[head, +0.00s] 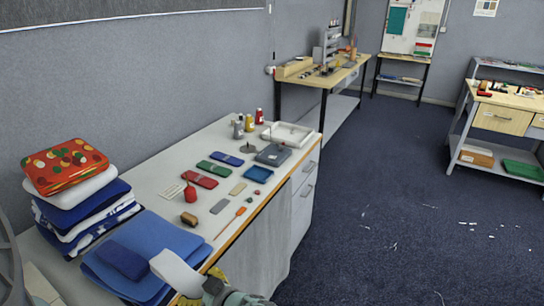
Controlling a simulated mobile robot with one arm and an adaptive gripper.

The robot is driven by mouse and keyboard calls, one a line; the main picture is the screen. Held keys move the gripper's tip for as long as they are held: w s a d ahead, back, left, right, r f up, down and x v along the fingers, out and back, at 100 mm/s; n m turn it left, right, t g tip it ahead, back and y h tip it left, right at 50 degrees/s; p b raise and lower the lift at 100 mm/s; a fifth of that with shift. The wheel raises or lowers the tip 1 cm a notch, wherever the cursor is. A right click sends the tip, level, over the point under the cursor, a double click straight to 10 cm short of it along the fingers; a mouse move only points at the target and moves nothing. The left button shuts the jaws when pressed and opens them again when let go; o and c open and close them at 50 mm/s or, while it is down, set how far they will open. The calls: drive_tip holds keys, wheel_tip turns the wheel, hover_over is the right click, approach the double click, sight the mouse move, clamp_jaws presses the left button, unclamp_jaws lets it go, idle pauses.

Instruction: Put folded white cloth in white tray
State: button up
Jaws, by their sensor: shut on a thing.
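My gripper (203,286) is at the bottom of the head view, over the near end of the table. Its yellow fingers are shut on a pale white piece, which I take to be the folded white cloth (175,270). The cloth sticks out to the left over blue folded cloth; whether it touches this is unclear. The white tray (304,141) is a shallow rimmed tray at the far end of the table, well away from my gripper. A small pale item sits at its left part.
A stack of folded cloths (66,172) stands at left, beside a large blue cloth (180,238). The table's front edge (272,190) is at right.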

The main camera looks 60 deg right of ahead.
drive_tip(key=shift+w+d+r, duration=0.2)
drive_tip(key=shift+w+d, duration=0.05)
drive_tip(key=shift+w, duration=0.25)
drive_tip(key=shift+w, duration=0.15)
